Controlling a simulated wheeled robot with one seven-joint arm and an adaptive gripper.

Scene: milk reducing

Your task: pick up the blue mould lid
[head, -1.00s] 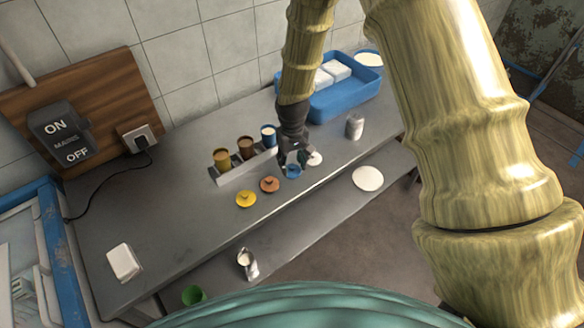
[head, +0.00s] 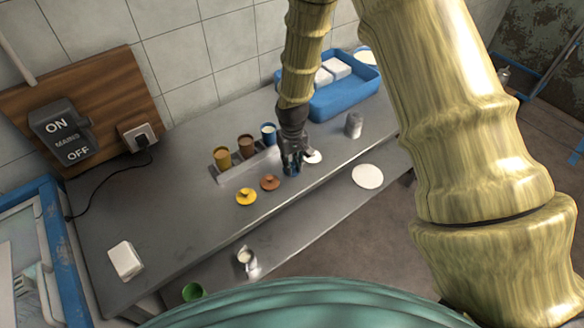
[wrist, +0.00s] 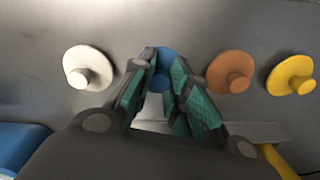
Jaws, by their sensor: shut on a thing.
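The blue mould lid (wrist: 162,57) shows in the wrist view between the fingertips, mostly covered by them. My gripper (wrist: 160,80) is shut on it, with the teal finger pads on either side of its knob. In the head view my gripper (head: 291,168) points down at the bench front, to the right of the orange-brown lid, and only a bit of blue shows at its tips. I cannot tell whether the lid is clear of the bench.
The orange-brown lid (head: 270,182), yellow lid (head: 246,197) and white lid (head: 313,157) lie close by on the grey bench (head: 180,225). Behind stands a rack with a yellow (head: 223,158), a brown (head: 246,147) and a blue mould (head: 268,134). A blue tub (head: 345,100) stands right.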

